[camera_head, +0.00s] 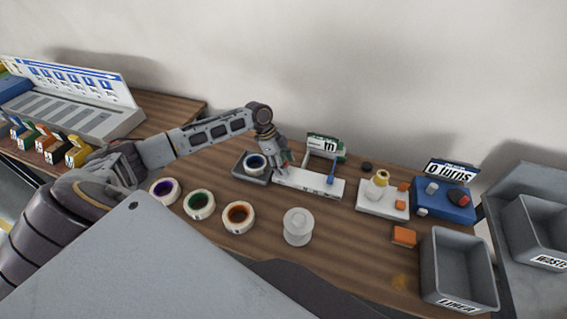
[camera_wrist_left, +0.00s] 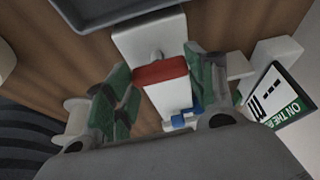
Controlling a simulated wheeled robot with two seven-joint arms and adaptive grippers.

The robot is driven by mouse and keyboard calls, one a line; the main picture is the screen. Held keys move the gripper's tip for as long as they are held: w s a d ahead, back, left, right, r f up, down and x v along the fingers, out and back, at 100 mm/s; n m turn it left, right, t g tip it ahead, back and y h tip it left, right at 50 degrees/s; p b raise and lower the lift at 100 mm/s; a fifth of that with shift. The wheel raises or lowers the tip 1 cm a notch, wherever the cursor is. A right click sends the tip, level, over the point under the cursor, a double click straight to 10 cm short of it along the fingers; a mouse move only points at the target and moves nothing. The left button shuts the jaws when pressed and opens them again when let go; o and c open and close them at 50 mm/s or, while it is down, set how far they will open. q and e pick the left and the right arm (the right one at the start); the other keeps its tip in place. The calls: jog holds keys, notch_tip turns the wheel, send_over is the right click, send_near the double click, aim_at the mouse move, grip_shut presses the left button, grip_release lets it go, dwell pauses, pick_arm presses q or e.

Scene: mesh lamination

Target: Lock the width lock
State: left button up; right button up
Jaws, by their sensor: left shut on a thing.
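The white fixture (camera_head: 318,186) stands on the wooden table near the middle, with a sign board (camera_head: 323,143) behind it. My left gripper (camera_head: 281,164) is at the fixture's left end. In the left wrist view, my left gripper (camera_wrist_left: 158,92) has its green-padded fingers on either side of a red bar (camera_wrist_left: 160,72) on the white fixture (camera_wrist_left: 150,38) and is shut on it. I cannot tell from the markings whether this bar is the width lock. A small blue part (camera_wrist_left: 184,118) sits close by. My right gripper is in neither view.
A grey tray (camera_head: 247,178) holding a blue-centred roll is left of the fixture. Several tape rolls (camera_head: 238,217) and a white spool (camera_head: 298,226) stand in front. A white block (camera_head: 383,205), blue device (camera_head: 443,210) and grey liner bin (camera_head: 462,238) are to the right.

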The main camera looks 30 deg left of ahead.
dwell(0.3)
pick_arm(q)
jog(key=o, duration=1)
jog(key=shift+r, duration=0.1)
jog(key=shift+v, duration=5.95)
jog(key=shift+w+a, duration=0.1)
